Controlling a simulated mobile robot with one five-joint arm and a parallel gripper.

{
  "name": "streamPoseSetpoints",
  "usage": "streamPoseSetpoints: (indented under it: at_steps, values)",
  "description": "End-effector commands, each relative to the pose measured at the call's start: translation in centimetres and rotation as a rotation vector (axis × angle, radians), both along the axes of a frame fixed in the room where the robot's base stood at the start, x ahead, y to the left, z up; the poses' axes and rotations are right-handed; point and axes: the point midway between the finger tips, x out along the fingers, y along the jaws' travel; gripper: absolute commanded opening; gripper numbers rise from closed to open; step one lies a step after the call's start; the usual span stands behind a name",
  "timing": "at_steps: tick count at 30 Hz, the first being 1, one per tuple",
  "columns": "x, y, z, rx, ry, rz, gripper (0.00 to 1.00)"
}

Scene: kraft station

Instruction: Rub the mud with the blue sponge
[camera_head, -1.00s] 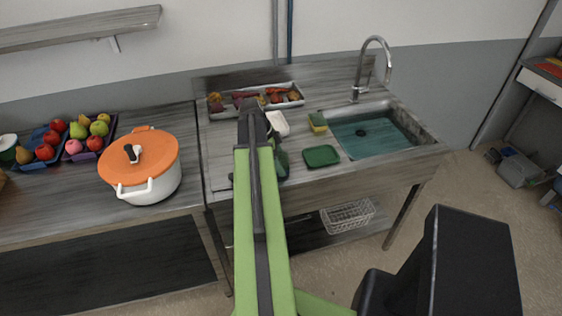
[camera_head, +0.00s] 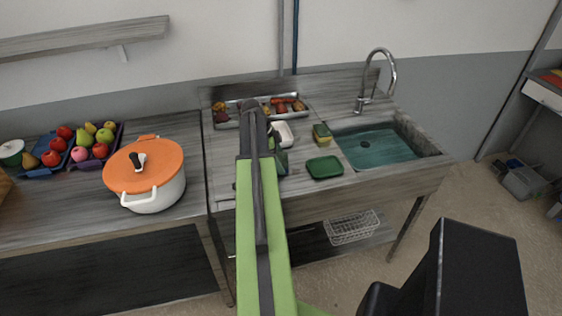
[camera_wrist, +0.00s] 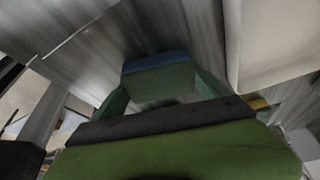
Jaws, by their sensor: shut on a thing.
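The blue sponge (camera_wrist: 157,64) shows in the wrist view as a block with a blue upper strip and a grey-green face. My gripper (camera_wrist: 160,84) is shut on it, with one teal finger at each side. In the head view my gripper (camera_head: 282,161) is mostly hidden behind my arm, over the front part of the sink counter (camera_head: 222,160). The sponge cannot be made out there. I cannot tell whether the sponge touches the counter. No mud can be clearly made out in either view.
A green tray (camera_head: 325,167), a yellow-green sponge (camera_head: 322,134) and a white dish (camera_head: 283,134) lie right of my arm. The sink (camera_head: 376,147) is farther right. A food tray (camera_head: 222,124) stands behind. An orange-lidded pot (camera_head: 157,199) stands left.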

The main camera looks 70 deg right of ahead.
Motion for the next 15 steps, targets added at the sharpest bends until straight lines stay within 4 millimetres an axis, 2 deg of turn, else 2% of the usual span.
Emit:
streamPoseSetpoints:
  at_steps: [15]
  values:
    - [2.2,-2.7,-0.3,0.0,-0.001,0.0,0.53]
